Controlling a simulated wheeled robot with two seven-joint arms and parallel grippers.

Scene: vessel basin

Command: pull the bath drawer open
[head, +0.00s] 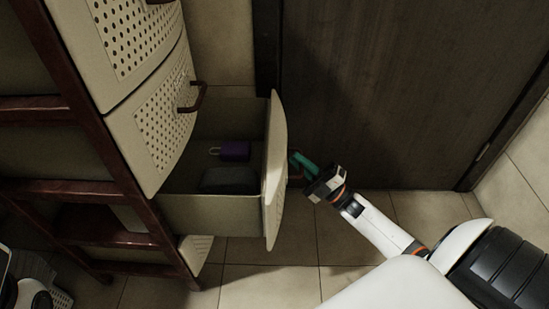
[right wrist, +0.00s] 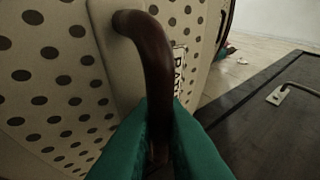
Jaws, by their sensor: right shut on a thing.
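The bath drawer (head: 275,165) is a cream drawer low in a dark red wooden frame. In the head view it stands well out from the unit, and its inside is visible. My right gripper (head: 299,164) is at the outer face of its front. In the right wrist view the green fingers of my right gripper (right wrist: 160,135) are shut around the brown curved handle (right wrist: 150,50). The dotted drawer front (right wrist: 55,75) and part of a printed label (right wrist: 179,65) show beside the handle. My left gripper is not in view.
Inside the drawer are a purple padlock-like object (head: 236,151) and a dark grey item (head: 228,180). Closed dotted drawers (head: 152,125) are above. A dark door (head: 400,90) stands behind, with a metal handle (right wrist: 277,96). Tiled floor (head: 270,285) is free in front.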

